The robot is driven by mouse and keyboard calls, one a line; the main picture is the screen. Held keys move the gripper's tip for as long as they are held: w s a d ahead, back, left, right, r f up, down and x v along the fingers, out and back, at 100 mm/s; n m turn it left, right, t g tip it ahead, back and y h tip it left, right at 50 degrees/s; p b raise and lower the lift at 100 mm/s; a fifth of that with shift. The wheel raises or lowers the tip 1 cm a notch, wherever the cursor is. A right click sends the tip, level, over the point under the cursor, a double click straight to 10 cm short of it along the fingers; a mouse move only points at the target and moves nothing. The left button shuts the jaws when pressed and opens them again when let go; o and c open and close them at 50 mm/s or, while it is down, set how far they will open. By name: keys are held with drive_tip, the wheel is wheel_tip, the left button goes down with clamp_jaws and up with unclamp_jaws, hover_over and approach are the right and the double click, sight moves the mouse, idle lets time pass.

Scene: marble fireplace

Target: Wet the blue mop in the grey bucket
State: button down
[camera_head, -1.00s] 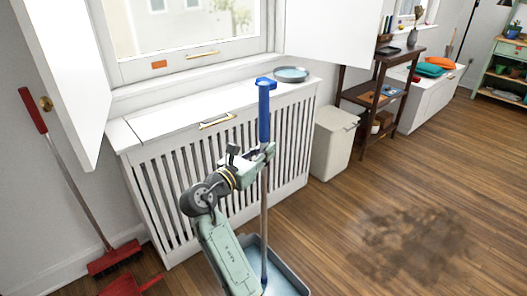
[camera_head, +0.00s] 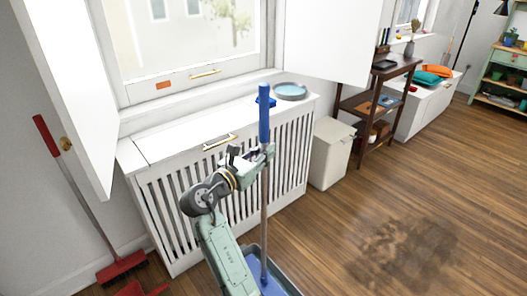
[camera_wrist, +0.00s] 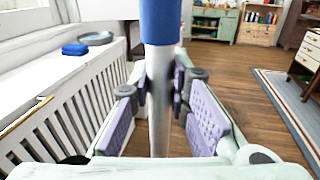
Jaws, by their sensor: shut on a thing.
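The mop's blue grip (camera_head: 264,115) and grey pole stand upright in front of the white radiator cover. My gripper (camera_head: 262,152) is shut around the pole just below the blue grip. The wrist view shows the blue grip (camera_wrist: 160,22) above the purple-padded fingers (camera_wrist: 160,85) and the pole between them. The grey bucket (camera_head: 288,280) is at the bottom edge, partly cut off and partly hidden by my arm. The pole's lower end reaches into the bucket's outline, where blue shows; mop head and water are hard to tell apart.
The radiator cover (camera_head: 163,135) carries a grey dish (camera_head: 290,91) and a blue sponge (camera_wrist: 75,49). A white bin (camera_head: 329,155) and dark shelf (camera_head: 361,120) stand to the right. A red broom (camera_head: 122,268) leans left. A dark stain (camera_head: 405,255) marks the otherwise open floor.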

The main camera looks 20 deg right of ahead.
sight(261, 124)
wheel_tip(261, 124, up, 5)
drive_tip(key=p, duration=0.3)
drive_tip(key=shift+f+p, duration=0.15)
drive_tip(key=shift+p, duration=0.25)
wheel_tip(261, 124, up, 2)
drive_tip(key=shift+r+p, duration=0.25)
drive_tip(key=shift+p, duration=0.45)
drive_tip(key=shift+r, duration=1.1)
